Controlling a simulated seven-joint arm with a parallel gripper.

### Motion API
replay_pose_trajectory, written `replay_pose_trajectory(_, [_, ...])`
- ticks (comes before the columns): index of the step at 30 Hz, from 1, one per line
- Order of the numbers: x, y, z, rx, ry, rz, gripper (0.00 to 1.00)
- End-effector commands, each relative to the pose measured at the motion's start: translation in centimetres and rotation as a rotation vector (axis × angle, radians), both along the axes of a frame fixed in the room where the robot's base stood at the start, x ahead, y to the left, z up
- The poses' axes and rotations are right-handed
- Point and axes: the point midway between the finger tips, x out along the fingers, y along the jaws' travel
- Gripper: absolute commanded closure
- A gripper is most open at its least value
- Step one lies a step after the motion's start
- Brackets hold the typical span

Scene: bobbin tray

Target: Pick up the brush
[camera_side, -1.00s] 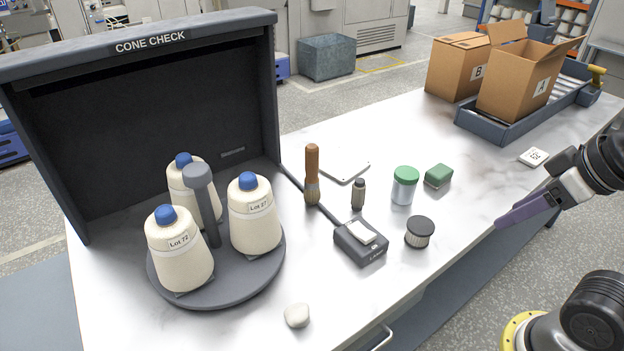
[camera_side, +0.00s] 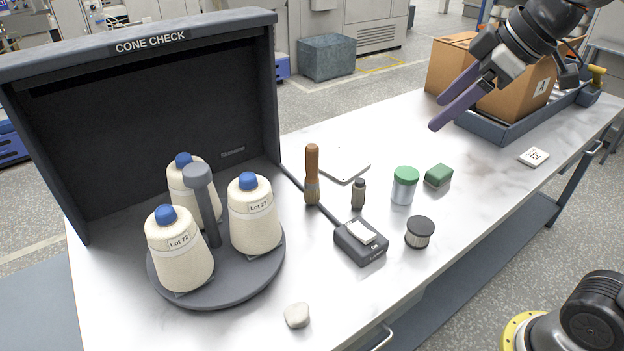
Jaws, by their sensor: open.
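The brush (camera_side: 312,174) stands upright on the white table, bristles down, with a brown wooden handle on top. It is right of the cone turntable and left of a small dark bottle. My gripper (camera_side: 436,110) is in the air over the back right part of the table, in front of the cardboard boxes. Its two purple fingers are apart, with nothing between them, and point down to the left. It is well to the right of the brush and apart from it.
Near the brush are a white plate (camera_side: 345,164), a small dark bottle (camera_side: 358,194), a dark boxed device (camera_side: 360,243), a green-lidded jar (camera_side: 404,186), a green block (camera_side: 438,176) and a ribbed black-topped cap (camera_side: 419,232). Yarn cones stand on a grey turntable (camera_side: 235,289).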

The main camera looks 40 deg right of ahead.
Motion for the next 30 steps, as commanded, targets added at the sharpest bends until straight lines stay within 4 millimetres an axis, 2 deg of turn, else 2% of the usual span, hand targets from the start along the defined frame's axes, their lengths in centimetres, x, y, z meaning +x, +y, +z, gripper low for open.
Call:
replay_pose_trajectory(1, [2.7,0.3,0.3,-0.004,0.010,0.037,0.25])
replay_pose_trajectory(5, [8.7,1.1,0.2,-0.015,0.024,0.129,0.25])
replay_pose_trajectory(8, [13.3,1.7,-0.9,-0.015,0.041,0.185,0.25])
replay_pose_trajectory(12, [18.9,2.3,-4.1,-0.003,0.080,0.236,0.25])
replay_pose_trajectory(15, [21.9,2.6,-7.1,0.014,0.117,0.243,0.25])
replay_pose_trajectory(18, [23.6,2.7,-9.9,0.024,0.157,0.241,0.25])
replay_pose_trajectory(21, [24.1,2.7,-12.3,0.030,0.198,0.240,0.25])
replay_pose_trajectory(30, [25.0,3.6,-16.7,0.031,0.224,0.241,0.25])
